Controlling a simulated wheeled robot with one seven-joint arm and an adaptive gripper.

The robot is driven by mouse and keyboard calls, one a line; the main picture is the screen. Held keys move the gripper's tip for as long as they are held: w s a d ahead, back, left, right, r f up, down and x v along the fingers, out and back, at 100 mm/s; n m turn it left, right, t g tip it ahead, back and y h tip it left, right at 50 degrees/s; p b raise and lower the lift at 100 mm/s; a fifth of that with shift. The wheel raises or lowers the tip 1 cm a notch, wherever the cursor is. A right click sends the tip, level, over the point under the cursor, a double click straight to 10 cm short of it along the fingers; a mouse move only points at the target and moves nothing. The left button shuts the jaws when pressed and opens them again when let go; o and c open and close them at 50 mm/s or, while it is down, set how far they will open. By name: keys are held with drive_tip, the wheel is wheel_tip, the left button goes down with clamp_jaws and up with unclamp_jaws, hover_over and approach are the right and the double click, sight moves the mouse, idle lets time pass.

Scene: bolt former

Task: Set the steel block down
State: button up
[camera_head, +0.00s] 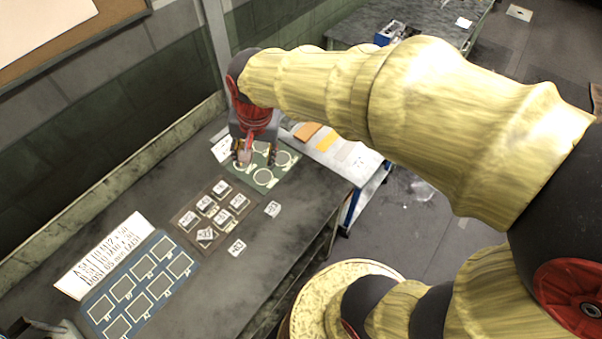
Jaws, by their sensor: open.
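My gripper (254,158) points down over the left side of a green mat (270,163) with pale ring outlines, at the far end of the grey bench. Its fingers are apart. A small pale, pinkish shape (244,157) shows between or just behind the fingers; I cannot tell whether it is the steel block, or whether a finger touches it. The gripper body and fingers hide part of the mat. Several small labelled pieces sit on a brown tray (181,220) nearer on the bench; I cannot tell if any is steel.
Two pale labelled pieces, a farther one (272,209) and a nearer one (236,247), lie right of the tray. A blue board (94,309) with square outlines and a white text sheet (100,258) lie at the near left. A side table (366,163) with coloured strips stands beyond.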

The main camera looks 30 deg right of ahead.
drive_tip(key=s+d+r+n+t, duration=0.1)
drive_tip(key=s+d+r+n, duration=0.1)
drive_tip(key=s, duration=0.5)
drive_tip(key=s+d+r+n+t, duration=0.1)
drive_tip(key=s+d+r+n, duration=0.1)
drive_tip(key=s+r+n, duration=0.2)
drive_tip(key=s, duration=0.3)
drive_tip(key=shift+d+n+t, duration=0.2)
drive_tip(key=shift+n+t, duration=0.2)
drive_tip(key=shift+s, duration=0.1)
wheel_tip(320, 180, down, 4)
drive_tip(key=b, duration=0.3)
drive_tip(key=shift+r+b, duration=0.25)
drive_tip(key=shift+b, duration=0.1)
